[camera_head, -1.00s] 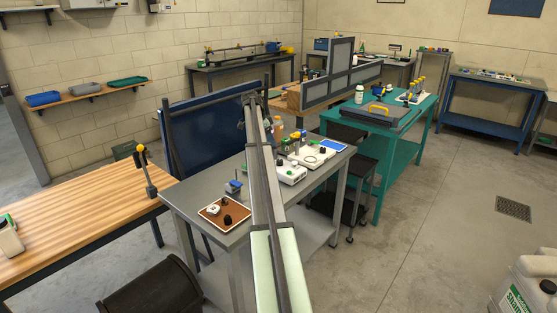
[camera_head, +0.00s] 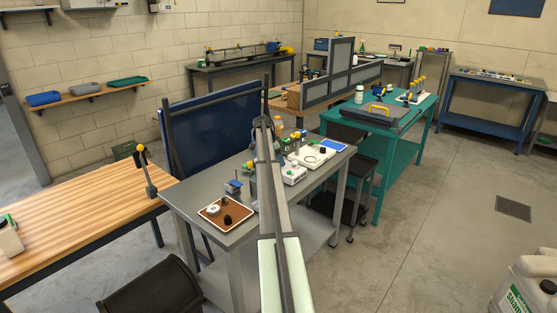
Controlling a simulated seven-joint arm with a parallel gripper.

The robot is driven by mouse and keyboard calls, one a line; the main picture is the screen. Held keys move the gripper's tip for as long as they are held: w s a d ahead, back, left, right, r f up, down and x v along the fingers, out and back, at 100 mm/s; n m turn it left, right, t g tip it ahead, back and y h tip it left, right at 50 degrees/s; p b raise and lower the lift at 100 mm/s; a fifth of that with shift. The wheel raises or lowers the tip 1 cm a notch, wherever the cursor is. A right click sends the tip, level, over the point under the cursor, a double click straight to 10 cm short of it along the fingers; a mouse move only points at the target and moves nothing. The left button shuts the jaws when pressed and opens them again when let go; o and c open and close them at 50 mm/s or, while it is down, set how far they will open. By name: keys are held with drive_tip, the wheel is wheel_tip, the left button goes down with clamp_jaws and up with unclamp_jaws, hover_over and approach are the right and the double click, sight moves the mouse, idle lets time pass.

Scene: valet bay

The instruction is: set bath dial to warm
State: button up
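No dial marked as the bath dial can be read at this size. A white box (camera_head: 293,173) with dark and green details on top stands on the grey bench, partly behind my arm, and may carry it. Behind it is a wider white unit (camera_head: 318,155) with small knobs. Nearer, a brown panel (camera_head: 236,211) with a white round part and black knobs lies on the bench. My arm reaches out over the bench from the bottom of the picture. My gripper is hidden behind the arm's links, so its fingers and their distance to the boxes do not show.
The grey bench (camera_head: 190,203) also holds a small blue device (camera_head: 233,187) and bottles at the back. A dark blue panel (camera_head: 213,132) stands behind it. A wooden table (camera_head: 80,226) is at left, a teal bench (camera_head: 400,140) at right.

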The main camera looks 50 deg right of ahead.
drive_tip(key=c, duration=1)
drive_tip(key=shift+n, duration=0.3)
drive_tip(key=n, duration=0.1)
drive_tip(key=n+t, duration=0.1)
drive_tip(key=n, duration=0.1)
drive_tip(key=n+t, duration=0.1)
drive_tip(key=n, duration=0.1)
drive_tip(key=shift+s+h, duration=0.25)
drive_tip(key=shift+h, duration=0.05)
drive_tip(key=n+t, duration=0.1)
drive_tip(key=n, duration=0.2)
drive_tip(key=n+t, duration=0.1)
drive_tip(key=n, duration=0.2)
drive_tip(key=shift+y, duration=0.4)
